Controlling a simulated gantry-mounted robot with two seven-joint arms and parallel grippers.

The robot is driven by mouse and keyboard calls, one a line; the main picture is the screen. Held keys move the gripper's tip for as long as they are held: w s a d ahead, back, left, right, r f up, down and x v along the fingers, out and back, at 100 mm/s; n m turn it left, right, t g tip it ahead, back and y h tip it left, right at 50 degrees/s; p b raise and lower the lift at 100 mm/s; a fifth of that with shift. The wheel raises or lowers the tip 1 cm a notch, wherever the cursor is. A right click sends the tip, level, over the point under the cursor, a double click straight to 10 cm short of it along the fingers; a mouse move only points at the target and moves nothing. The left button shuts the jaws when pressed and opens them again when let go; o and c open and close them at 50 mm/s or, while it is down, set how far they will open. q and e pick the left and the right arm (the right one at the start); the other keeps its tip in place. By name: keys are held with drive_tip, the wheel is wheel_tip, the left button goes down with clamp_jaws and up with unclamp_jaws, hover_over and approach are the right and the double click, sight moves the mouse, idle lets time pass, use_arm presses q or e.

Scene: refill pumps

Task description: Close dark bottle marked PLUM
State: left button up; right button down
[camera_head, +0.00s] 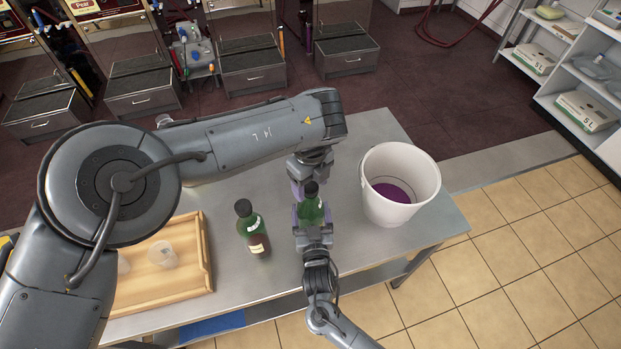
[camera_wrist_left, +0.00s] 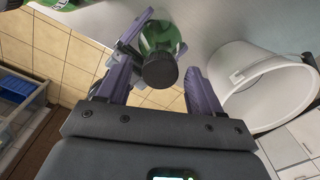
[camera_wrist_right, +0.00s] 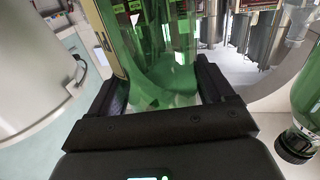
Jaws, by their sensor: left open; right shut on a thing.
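A green bottle (camera_head: 311,211) with a black cap (camera_head: 311,188) is upright in my right gripper (camera_head: 312,226), which is shut on its body. In the right wrist view the clear green glass (camera_wrist_right: 160,70) fills the space between the fingers. My left gripper (camera_head: 309,181) is open, close above the bottle's top. In the left wrist view the black cap (camera_wrist_left: 160,70) shows between the open fingers, without clear contact. Whether the cap is seated or loose cannot be told. No PLUM marking is readable.
A second green bottle (camera_head: 253,232) with a black cap stands on the metal table (camera_head: 240,275). A white bucket (camera_head: 400,168) with purple contents stands right of the held bottle. A wooden tray (camera_head: 203,252) with clear cups (camera_head: 162,254) lies at the left.

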use_arm(q)
drive_tip(key=c, duration=1.2)
drive_tip(key=o, duration=1.3)
drive_tip(key=shift+r, duration=0.1)
wheel_tip(320, 180, up, 12)
use_arm(e)
unclamp_jaws()
